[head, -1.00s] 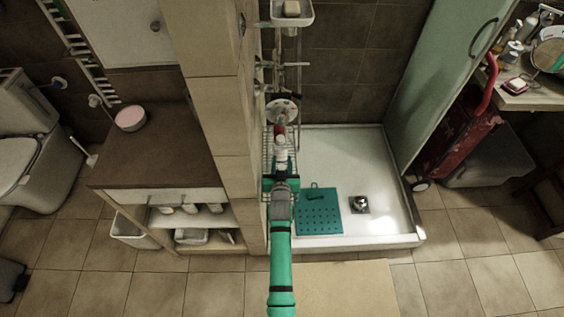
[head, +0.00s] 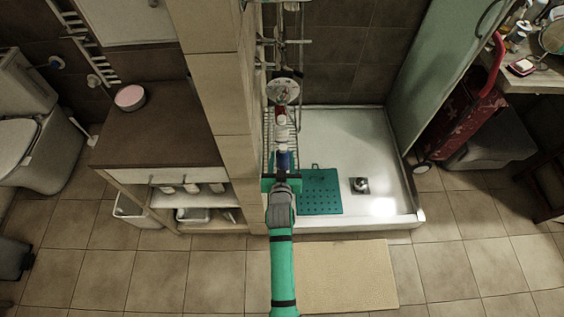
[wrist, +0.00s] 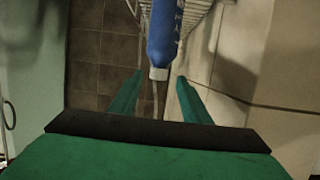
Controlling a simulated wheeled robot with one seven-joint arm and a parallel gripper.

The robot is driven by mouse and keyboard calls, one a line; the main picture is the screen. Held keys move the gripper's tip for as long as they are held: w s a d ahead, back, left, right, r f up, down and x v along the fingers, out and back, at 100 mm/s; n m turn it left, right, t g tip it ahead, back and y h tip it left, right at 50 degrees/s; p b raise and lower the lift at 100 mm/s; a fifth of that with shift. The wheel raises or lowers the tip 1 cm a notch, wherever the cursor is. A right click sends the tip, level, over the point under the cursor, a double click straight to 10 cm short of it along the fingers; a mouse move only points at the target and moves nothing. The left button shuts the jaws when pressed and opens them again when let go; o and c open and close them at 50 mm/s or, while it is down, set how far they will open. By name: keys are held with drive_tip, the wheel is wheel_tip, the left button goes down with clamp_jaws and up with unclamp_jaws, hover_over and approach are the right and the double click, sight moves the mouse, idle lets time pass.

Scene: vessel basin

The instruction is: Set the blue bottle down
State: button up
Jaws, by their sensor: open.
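The blue bottle (head: 284,160) is beside the wire shower rack, just ahead of my gripper (head: 282,181) in the head view. In the wrist view the blue bottle (wrist: 165,35) shows at the top centre, with a pale cap end towards me. The two green fingers of my gripper (wrist: 160,78) are spread, with gaps either side of the bottle's near end. The bottle appears at or just past the fingertips, clear of both. Its far end is cut off in the wrist view, so what bears it is hidden there.
The white wire rack (wrist: 207,22) is close to the bottle, by the tiled partition (head: 223,100). Another red and white bottle (head: 281,125) is farther back. The shower tray (head: 335,140) holds a teal mat (head: 320,195). The floor in front is free, with a beige mat (head: 340,278).

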drive_tip(key=shift+v, duration=0.9)
drive_tip(key=s+f, duration=0.2)
drive_tip(key=s, duration=1.2)
drive_tip(key=r+v, duration=0.2)
drive_tip(key=v, duration=1.2)
drive_tip(key=w+r+v, duration=0.1)
drive_tip(key=r+v, duration=0.1)
drive_tip(key=v, duration=1.2)
drive_tip(key=shift+r+n+t+y, duration=0.3)
drive_tip(key=shift+r+t+y, duration=0.05)
drive_tip(key=shift+t+y, duration=0.05)
